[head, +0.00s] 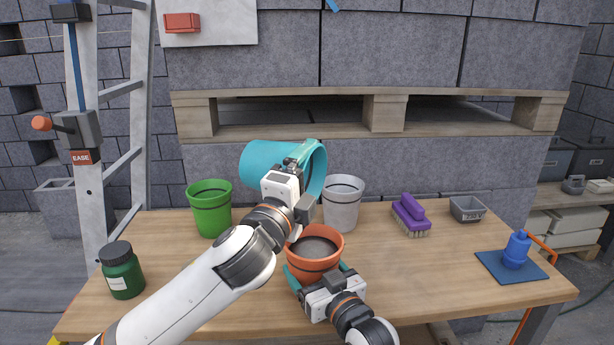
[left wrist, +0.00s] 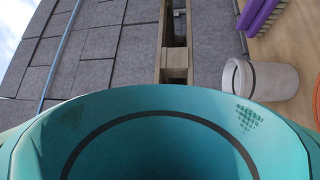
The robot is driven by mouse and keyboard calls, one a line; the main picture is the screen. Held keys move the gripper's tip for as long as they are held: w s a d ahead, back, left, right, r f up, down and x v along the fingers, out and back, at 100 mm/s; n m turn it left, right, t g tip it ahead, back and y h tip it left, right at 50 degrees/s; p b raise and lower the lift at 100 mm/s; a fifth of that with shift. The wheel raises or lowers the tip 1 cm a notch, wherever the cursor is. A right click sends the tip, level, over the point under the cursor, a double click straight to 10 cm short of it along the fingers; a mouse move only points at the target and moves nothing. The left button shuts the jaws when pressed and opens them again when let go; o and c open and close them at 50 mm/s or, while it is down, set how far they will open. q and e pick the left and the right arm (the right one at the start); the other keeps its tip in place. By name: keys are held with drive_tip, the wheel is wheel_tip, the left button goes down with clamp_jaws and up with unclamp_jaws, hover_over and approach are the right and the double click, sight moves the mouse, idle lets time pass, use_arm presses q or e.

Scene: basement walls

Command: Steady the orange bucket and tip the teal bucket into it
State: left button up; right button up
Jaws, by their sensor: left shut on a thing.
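The teal bucket (head: 262,158) is held tilted onto its side above the table, left of and higher than the orange bucket (head: 313,262). My left gripper (head: 297,172) is shut on it. In the left wrist view the teal bucket (left wrist: 160,110) fills the lower part, with a dark band; no contents show. The orange bucket stands upright at the table's front middle, its inside dark. My right gripper (head: 320,280) is at its near side, with a finger on each side of it. Whether these fingers press on the bucket cannot be seen.
A green bucket (head: 209,210) and a grey bucket (head: 342,205) stand behind. A dark green jar (head: 121,270) is at left. A purple brush (head: 410,214), grey tray (head: 467,209) and blue bottle (head: 516,250) on a blue mat (head: 495,265) are at right. The right front table is clear.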

sight(283, 147)
use_arm(q)
drive_tip(key=n, duration=0.2)
drive_tip(key=a+n+y, duration=0.1)
drive_tip(key=n, duration=0.2)
drive_tip(key=w+r+n, duration=0.1)
drive_tip(key=n, duration=0.1)
drive_tip(key=shift+a+n+y, duration=0.3)
drive_tip(key=shift+a+y, duration=0.1)
drive_tip(key=n, duration=0.2)
drive_tip(key=a+n+y, duration=0.1)
drive_tip(key=n, duration=0.1)
drive_tip(key=w+a+n, duration=0.1)
drive_tip(key=n, duration=0.1)
drive_tip(key=shift+n, duration=0.4)
wheel_tip(283, 147, up, 4)
drive_tip(key=n+y, duration=0.1)
drive_tip(key=n, duration=0.5)
use_arm(e)
drive_tip(key=o, duration=1.3)
drive_tip(key=shift+c, duration=0.2)
use_arm(q)
drive_tip(key=shift+r+p, duration=0.6)
use_arm(e)
drive_tip(key=v, duration=1.2)
